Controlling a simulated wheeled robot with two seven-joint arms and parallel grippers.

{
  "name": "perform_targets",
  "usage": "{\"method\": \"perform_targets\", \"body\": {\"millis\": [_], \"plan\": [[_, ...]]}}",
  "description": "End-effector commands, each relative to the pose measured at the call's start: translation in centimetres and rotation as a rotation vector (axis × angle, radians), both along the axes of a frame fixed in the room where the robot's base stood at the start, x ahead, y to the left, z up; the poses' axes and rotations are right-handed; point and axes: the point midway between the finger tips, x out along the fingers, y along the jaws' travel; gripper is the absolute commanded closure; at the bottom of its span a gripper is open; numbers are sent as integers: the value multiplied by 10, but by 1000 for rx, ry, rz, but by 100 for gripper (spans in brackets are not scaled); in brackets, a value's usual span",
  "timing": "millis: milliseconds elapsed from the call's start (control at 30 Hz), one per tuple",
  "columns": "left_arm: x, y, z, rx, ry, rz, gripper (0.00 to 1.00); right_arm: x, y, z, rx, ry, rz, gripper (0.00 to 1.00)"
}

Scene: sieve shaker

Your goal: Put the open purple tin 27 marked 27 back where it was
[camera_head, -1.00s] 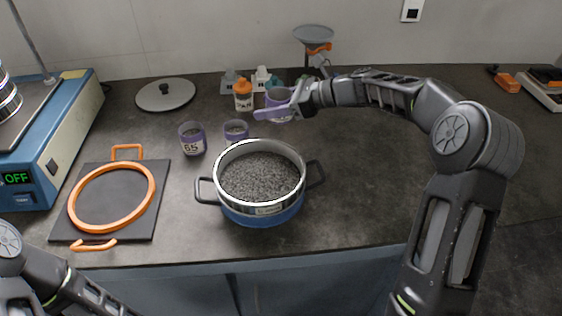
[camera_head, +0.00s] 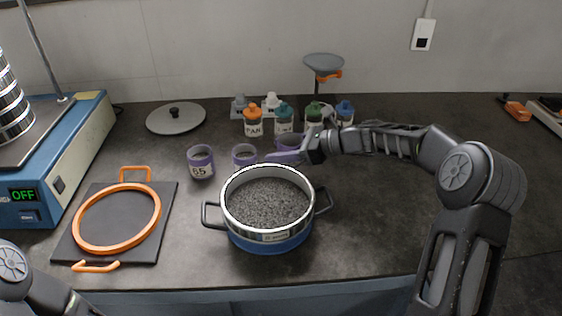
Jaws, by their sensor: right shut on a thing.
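My right gripper (camera_head: 285,157) is shut on a purple tin (camera_head: 289,141), just behind the big pot. The jaws cover the tin's lower front, so its number and whether its base touches the counter cannot be seen. To its left stand two more open purple tins: one in the middle (camera_head: 244,154), its mark partly hidden by the pot rim, and one marked 65 (camera_head: 201,163). My left gripper is out of view; only part of the left arm shows at the lower left.
A blue pot with a steel sieve (camera_head: 270,236) full of grey grains stands close in front. Behind are an orange-capped PAN bottle (camera_head: 252,122), several other capped bottles and a scale (camera_head: 323,62). An orange ring (camera_head: 77,226) lies on a dark mat at left.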

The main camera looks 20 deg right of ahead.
Motion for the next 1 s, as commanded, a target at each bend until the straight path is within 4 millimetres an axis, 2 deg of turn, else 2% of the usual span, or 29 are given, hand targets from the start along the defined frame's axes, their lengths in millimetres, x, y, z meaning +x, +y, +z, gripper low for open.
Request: {"method": "perform_targets", "body": {"millis": [267, 533, 933, 967, 1000], "plan": [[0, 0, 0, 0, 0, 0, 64, 0, 0, -3, 1, 1, 0, 88], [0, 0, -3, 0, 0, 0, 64, 0, 0, -35, 2, 1, -1, 88], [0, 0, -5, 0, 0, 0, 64, 0, 0, -40, 0, 0, -1, 88], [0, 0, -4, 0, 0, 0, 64, 0, 0, -40, 0, 0, -1, 42], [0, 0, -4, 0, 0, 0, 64, 0, 0, -40, 0, 0, -1, 38]]}}
